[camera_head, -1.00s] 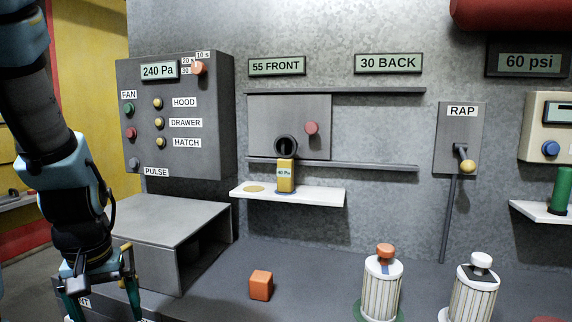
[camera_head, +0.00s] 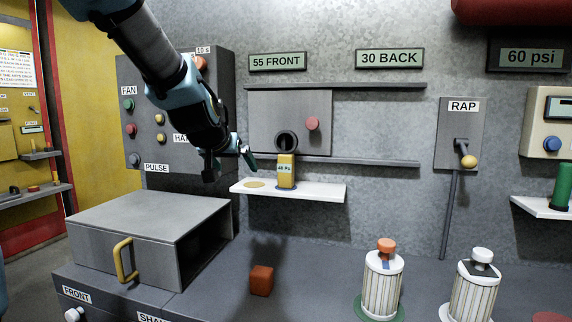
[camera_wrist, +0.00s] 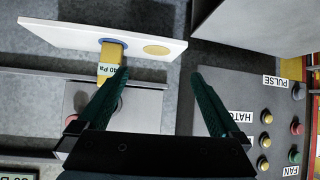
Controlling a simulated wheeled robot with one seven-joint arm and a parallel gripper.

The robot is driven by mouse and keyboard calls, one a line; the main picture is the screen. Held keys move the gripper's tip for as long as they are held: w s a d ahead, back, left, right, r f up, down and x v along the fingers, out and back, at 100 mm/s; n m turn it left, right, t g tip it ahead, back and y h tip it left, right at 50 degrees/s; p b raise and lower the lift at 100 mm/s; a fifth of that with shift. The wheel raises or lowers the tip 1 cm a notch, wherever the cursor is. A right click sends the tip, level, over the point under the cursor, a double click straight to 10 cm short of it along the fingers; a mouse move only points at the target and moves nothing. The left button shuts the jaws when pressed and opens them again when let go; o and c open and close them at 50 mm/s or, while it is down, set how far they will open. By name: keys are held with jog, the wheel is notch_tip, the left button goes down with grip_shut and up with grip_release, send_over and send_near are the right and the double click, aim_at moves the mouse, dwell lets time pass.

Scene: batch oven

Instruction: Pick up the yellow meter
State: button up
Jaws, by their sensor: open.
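The yellow meter (camera_head: 286,172) stands upright on a white shelf (camera_head: 322,191) under a sliding panel, with a small display on its front. In the wrist view, the meter (camera_wrist: 109,57) sits on a blue ring on the shelf, upside down in the picture and partly behind one finger. My gripper (camera_head: 231,170) is open and empty, to the left of the meter in the head view. In the wrist view, the meter lies left of the gap between my fingertips (camera_wrist: 158,76).
A yellow round spot (camera_head: 255,185) marks the shelf left of the meter. A button box (camera_head: 142,115) is behind my arm. A grey drawer box (camera_head: 145,225) and an orange cube (camera_head: 262,280) stand on the bench below. Two striped canisters (camera_head: 382,280) (camera_head: 472,290) stand at the right.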

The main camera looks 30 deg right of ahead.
aim_at(285, 131)
jog(key=s+d+r+m+t+h, duration=0.1)
jog(key=s+d+r+m+h, duration=0.15)
jog(key=d+r, duration=0.75)
jog(key=shift+n+h, duration=0.35)
jog(key=shift+h, duration=0.1)
jog(key=b+x, duration=0.3)
jog(key=x, duration=0.2)
jog(key=shift+w+b, duration=0.2)
jog(key=shift+b, duration=0.2)
jog(key=shift+x, duration=0.95)
jog(key=shift+r+x, duration=0.1)
jog(key=shift+x, duration=0.9)
jog(key=shift+r+x, duration=0.15)
jog(key=shift+x, duration=0.8)
jog(key=shift+w, duration=0.2)
grip_shut()
